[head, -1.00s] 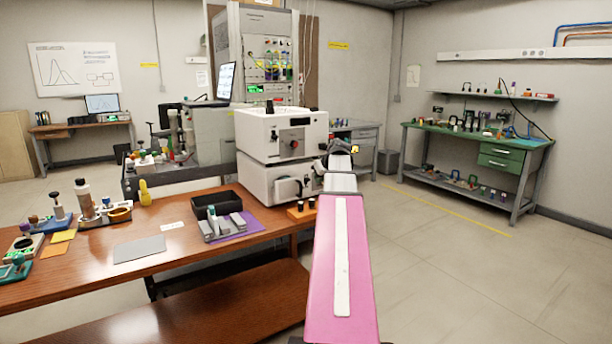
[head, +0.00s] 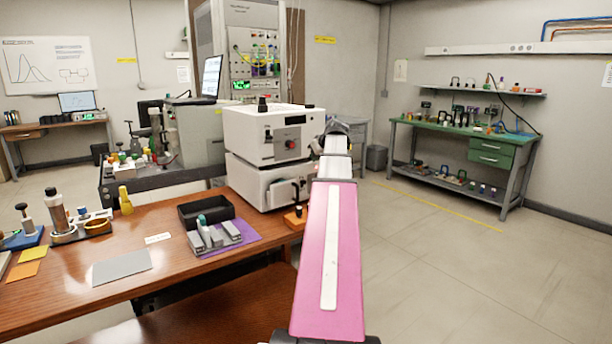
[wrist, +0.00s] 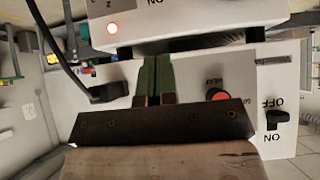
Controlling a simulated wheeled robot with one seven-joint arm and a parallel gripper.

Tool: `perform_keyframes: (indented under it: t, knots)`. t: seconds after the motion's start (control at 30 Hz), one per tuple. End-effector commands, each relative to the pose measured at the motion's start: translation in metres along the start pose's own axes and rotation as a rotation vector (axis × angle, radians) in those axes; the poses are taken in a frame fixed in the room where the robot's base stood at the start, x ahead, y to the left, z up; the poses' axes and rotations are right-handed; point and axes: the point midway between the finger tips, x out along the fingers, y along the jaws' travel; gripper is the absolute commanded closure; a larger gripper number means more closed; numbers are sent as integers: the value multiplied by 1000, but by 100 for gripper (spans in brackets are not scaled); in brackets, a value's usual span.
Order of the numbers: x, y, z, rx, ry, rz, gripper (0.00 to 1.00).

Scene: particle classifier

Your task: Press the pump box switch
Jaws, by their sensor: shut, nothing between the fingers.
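The lower white box (head: 262,190) of a stacked machine stands at the back right of the wooden bench in the head view. In the wrist view the white panel (wrist: 285,80) shows a black switch (wrist: 283,119) at the right, with upside-down OFF and ON labels beside it. A round red button (wrist: 217,95) is nearer the middle of that panel. My gripper (wrist: 156,62) is shut and empty, its green fingers together in front of the white machine, left of the red button and well left of the switch. Contact cannot be told. The head view does not show the fingers clearly.
A black handle (wrist: 108,93) and cable are left of my fingers. A black tray (head: 206,210) lies on the bench (head: 170,270). Floor at the right is clear.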

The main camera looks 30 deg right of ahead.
Motion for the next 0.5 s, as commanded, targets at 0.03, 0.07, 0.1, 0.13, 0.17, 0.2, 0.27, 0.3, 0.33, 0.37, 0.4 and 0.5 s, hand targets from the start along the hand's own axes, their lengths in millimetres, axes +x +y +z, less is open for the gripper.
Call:
perform_keyframes:
  t: [0.03, 0.07, 0.1, 0.13, 0.17, 0.2, 0.27, 0.3, 0.33, 0.37, 0.4, 0.5]
  knots:
    - [3, 0, 0, 0, 0, 0, 100]
    - [5, 0, 0, 0, -1, -1, 100]
    - [9, 0, 0, 0, -1, -1, 100]
    - [12, 0, 0, 0, -1, -1, 100]
    - [17, 0, 0, 0, -1, -1, 100]
    - [23, 0, 0, 1, -1, -1, 100]
    - [33, 1, -1, 1, -2, -2, 100]
    - [40, 1, -1, 1, -1, -1, 100]
    - [46, 1, -1, 1, -1, -1, 100]
    - [52, 1, 0, 1, -2, -2, 100]
    - [60, 1, -1, 0, -2, -2, 100]
    - [79, 1, -1, 0, -2, -2, 100]
